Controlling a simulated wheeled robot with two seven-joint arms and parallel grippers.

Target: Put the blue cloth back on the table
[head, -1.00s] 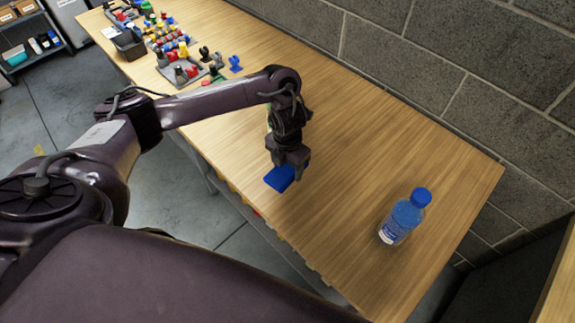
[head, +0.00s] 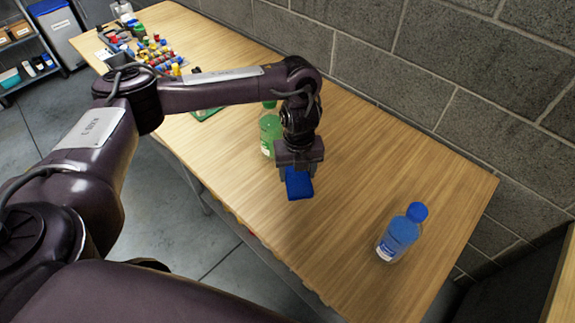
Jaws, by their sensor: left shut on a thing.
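The blue cloth (head: 299,185) is a small folded pad in the head view, near the middle of the wooden table (head: 370,165). My left gripper (head: 298,168) points down and is shut on the cloth's far part. The cloth hangs below the fingers; I cannot tell for sure whether its lower edge touches the table. My right gripper is not in view.
A blue-capped bottle (head: 400,235) stands upright at the table's right end. A green bottle (head: 268,135) stands just behind and left of my left gripper, partly hidden. Several coloured parts (head: 150,50) crowd the far left end. A block wall runs behind.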

